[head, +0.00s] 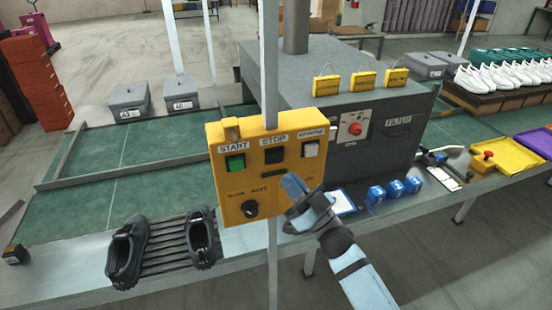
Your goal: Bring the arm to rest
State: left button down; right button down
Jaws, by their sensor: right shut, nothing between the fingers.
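My right gripper (294,186) is in the middle of the head view, its arm coming up from the lower right. It is shut and empty. The box has a green START button (235,162), a black STOP button (273,155) and a white button (310,149), with a black knob (250,208) below. My left gripper is not in view.
A grey post (268,60) carries the box. Behind stands a grey machine (375,150). Black shoes (127,250) sit on a slatted rack (165,250) at lower left. Blue blocks (394,188), a yellow tray (505,157) and white shoes (490,80) are to the right.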

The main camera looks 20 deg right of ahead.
jog(key=s+d+f+m+g+h, duration=0.25)
jog(key=s+f+h, duration=0.2)
jog(key=f, duration=0.45)
jog(key=s+d+f+m+g+h, duration=0.1)
jog(key=s+f+m+h, duration=0.3)
jog(key=f, duration=0.5)
jog(key=s+f+n+g+h, duration=0.2)
jog(key=s+f+g, duration=0.4)
jog(key=s+f, duration=0.7)
jog(key=shift+s+a+n+g, duration=0.35)
jog(key=shift+s+a, duration=0.05)
jog(key=shift+s, duration=0.25)
